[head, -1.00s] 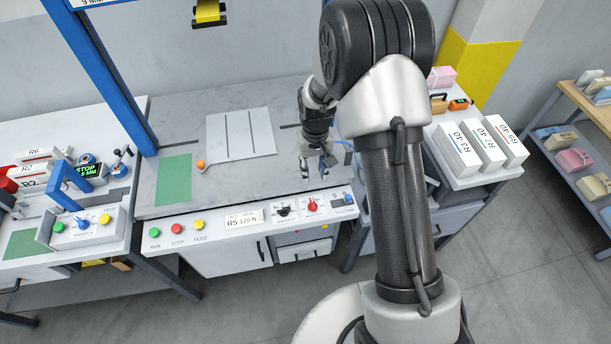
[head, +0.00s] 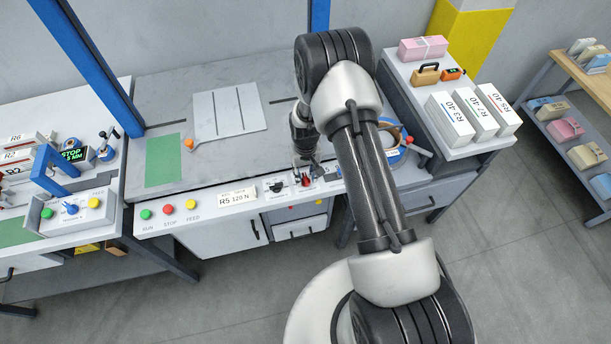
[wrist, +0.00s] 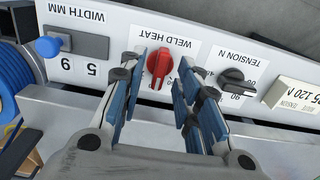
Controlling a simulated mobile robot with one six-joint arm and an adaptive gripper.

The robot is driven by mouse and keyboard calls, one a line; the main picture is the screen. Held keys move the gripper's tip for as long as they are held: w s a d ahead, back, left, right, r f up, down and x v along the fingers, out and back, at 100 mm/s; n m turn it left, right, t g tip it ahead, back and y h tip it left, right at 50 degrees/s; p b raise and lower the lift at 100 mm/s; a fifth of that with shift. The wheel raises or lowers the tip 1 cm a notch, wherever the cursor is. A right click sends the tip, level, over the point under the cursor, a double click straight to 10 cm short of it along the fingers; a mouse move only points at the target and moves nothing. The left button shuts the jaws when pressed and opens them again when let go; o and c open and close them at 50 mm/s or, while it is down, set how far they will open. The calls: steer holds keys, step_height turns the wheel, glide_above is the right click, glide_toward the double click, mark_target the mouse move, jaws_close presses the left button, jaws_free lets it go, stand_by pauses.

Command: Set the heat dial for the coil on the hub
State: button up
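The red heat dial (wrist: 159,64), under the label "WELD HEAT", sits on the white front panel and appears upside down in the wrist view. My gripper (wrist: 161,85) is open, with its blue-padded fingers on either side of the dial; I cannot tell whether they touch it. In the head view my gripper (head: 306,178) is at the panel's right part and partly covers the dial. The coil (wrist: 12,80), a blue ring, shows in part at the left edge of the wrist view. In the head view a blue-rimmed coil (head: 394,157) lies partly behind my arm.
A black tension dial (wrist: 236,82) and a "R5 120 N" card (head: 237,198) are beside the red dial. A blue width slider knob (wrist: 48,46) is on its other side.

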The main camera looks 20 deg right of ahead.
steer(key=shift+f, duration=0.45)
jaws_close()
